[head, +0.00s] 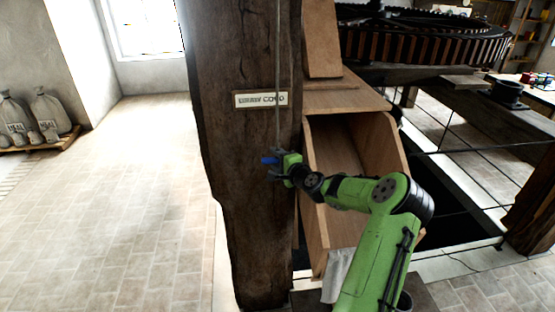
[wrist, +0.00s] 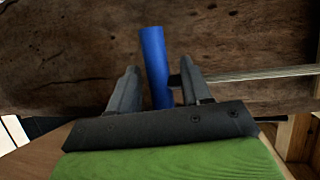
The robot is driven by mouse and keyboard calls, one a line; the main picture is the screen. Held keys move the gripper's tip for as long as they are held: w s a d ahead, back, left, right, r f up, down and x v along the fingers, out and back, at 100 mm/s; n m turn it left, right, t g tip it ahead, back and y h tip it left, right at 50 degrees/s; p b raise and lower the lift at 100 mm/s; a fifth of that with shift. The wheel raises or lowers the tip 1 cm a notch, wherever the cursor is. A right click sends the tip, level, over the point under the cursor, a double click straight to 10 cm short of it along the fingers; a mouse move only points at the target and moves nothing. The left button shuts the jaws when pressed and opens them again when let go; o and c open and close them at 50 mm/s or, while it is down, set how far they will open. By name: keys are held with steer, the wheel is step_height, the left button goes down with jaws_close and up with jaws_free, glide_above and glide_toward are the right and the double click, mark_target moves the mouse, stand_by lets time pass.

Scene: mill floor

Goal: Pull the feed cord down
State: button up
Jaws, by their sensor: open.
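The feed cord (head: 278,62) hangs straight down the front of a dark wooden post, passing over a white label plate (head: 260,99). A blue handle (head: 268,160) is at its lower end. In the wrist view the handle (wrist: 154,58) is a blue cylinder, and the cord (wrist: 265,75) runs toward it from the right. My gripper (head: 273,165) is at the handle, in front of the post. In the wrist view its two dark fingers stand apart, one on each side of the handle, with a visible gap on the left. Part of the handle is hidden behind the gripper body.
The wooden post (head: 240,200) stands close behind the handle. An open wooden chute (head: 395,150) is just right of it, with a white cloth (head: 338,275) below. A large toothed wheel (head: 430,47) lies behind. Meal sacks (head: 50,112) stand far left. The tiled floor (head: 120,210) between is clear.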

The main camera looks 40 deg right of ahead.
steer(key=shift+c, duration=0.4)
jaws_close()
step_height(320, 180, down, 7)
steer(key=b, duration=0.5)
steer(key=shift+b, duration=0.4)
steer(key=shift+o, duration=0.4)
jaws_free()
